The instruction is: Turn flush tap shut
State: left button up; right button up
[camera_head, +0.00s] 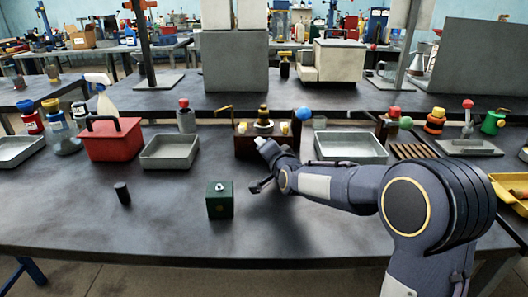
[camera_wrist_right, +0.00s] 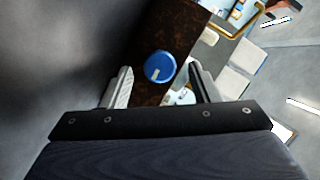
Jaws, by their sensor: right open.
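A round blue knob (camera_wrist_right: 160,66) with a pale line on it sits on a dark brown block in the right wrist view. I take it to be the flush tap. My right gripper (camera_head: 263,144) is in front of the stand. In the wrist view its pale fingers (camera_wrist_right: 160,88) are apart, with the knob ahead between them and a gap on each side. My left gripper is out of view.
A dark green box (camera_head: 220,204) and a small black cylinder (camera_head: 122,194) stand on the front table. Grey trays (camera_head: 170,151) (camera_head: 350,147) flank the stand. A red toolbox (camera_head: 112,143) is at left.

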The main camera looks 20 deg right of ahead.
jog(key=shift+x, duration=1.1)
jog(key=shift+c, duration=0.4)
